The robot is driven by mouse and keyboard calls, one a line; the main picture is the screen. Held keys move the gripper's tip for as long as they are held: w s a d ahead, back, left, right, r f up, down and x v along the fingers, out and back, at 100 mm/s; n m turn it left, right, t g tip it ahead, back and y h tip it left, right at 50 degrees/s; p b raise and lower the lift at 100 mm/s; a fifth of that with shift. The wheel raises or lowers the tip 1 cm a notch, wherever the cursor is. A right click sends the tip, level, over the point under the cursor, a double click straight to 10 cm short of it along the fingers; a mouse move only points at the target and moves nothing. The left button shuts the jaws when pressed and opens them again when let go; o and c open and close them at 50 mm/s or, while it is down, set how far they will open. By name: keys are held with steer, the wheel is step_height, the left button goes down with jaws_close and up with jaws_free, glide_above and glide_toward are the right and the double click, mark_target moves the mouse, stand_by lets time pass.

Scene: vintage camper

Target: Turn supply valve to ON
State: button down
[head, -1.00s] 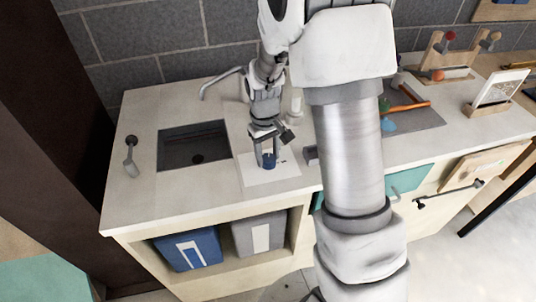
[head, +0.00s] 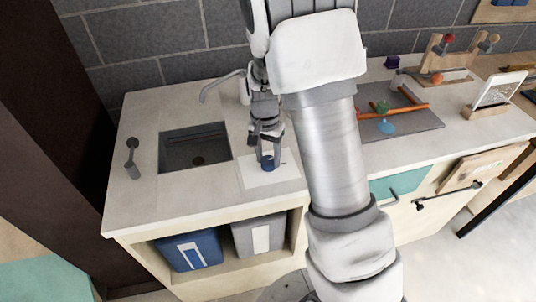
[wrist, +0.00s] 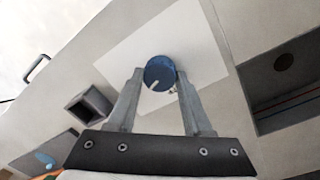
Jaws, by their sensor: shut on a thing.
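The supply valve is a round blue knob (head: 268,163) on a white plate (head: 258,179) set on the counter, right of the sink. In the wrist view the knob (wrist: 159,72) has a pale pointer mark toward its lower left edge. My gripper (head: 267,158) comes down on the knob from above. In the wrist view its two fingers (wrist: 158,82) are shut on the knob, one on each side. Lettering on the plate is too small to read or is hidden by the gripper.
A sink (head: 195,147) lies left of the plate, with a faucet (head: 222,84) behind it. A grey mat (head: 425,120) with tools lies to the right. Bins (head: 187,250) stand below the counter.

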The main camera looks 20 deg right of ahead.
mark_target(266, 158)
steer(key=shift+m+p, duration=0.45)
steer(key=shift+m, duration=1.25)
steer(key=shift+c, duration=1.6)
jaws_free()
step_height(266, 158, up, 18)
steer(key=p, duration=0.1)
steer(key=shift+w+a+f, duration=0.2)
steer(key=shift+w+f, duration=0.05)
steer(key=shift+w, duration=0.15)
steer(key=s+r+n+t, duration=0.3)
steer(key=s+r+n, duration=0.1)
steer(key=s, duration=0.6)
steer(key=s+r+n+t, duration=0.3)
steer(key=s+r+n, duration=0.2)
steer(key=s, duration=0.6)
steer(key=shift+s+d+n, duration=0.2)
steer(key=shift+n, duration=0.8)
